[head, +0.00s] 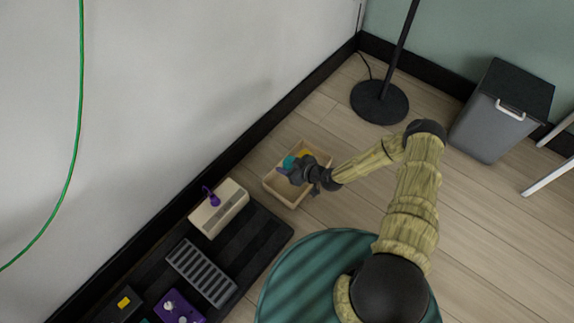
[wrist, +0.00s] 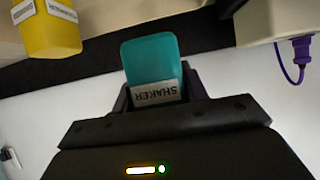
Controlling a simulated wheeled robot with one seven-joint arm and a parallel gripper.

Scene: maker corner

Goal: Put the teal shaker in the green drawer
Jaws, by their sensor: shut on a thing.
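The teal shaker (head: 289,162) is in my gripper (head: 291,169), over a pale wooden open box (head: 276,188) on the floor. In the wrist view the shaker (wrist: 150,60) has a white label reading SHAKER and sits between the two dark fingers of my gripper (wrist: 158,92). The gripper is shut on it. Whether the shaker touches the box is not clear. I see no green drawer in either view.
A yellow labelled container (wrist: 50,27) stands in the box. A cream device (head: 219,208) with a purple plug is on a black mat (head: 256,228) with a grey ridged block (head: 201,273).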

